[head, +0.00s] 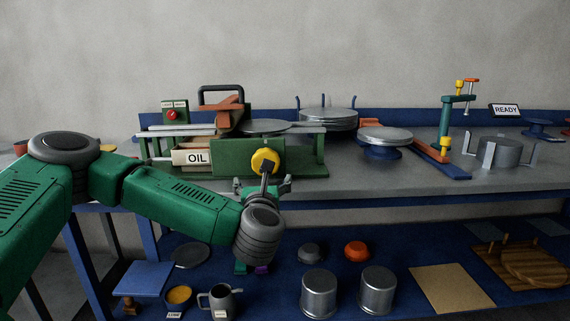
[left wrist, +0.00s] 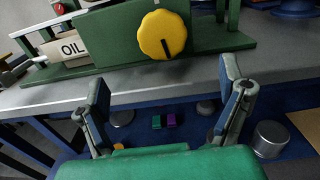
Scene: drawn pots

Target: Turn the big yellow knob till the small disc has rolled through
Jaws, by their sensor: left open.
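The big yellow knob (head: 265,160) is on the front of a green machine (head: 310,158) on the workbench. In the left wrist view the knob (left wrist: 162,34) has a scalloped rim and a dark mark pointing down, slightly right. A flat grey disc (head: 262,126) lies on top of the machine behind the knob; I cannot tell if it is the small disc. My left gripper (head: 265,184) is open and empty, just in front of and below the knob. In the left wrist view its fingers (left wrist: 165,85) are spread apart, with the knob beyond them, not between them. My right gripper is not in view.
Stacked metal discs (head: 328,118), a disc on a blue stand (head: 385,138), a teal clamp (head: 446,125) and a pronged holder (head: 500,152) stand farther right. Metal pots (head: 318,292) sit on the lower blue shelf.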

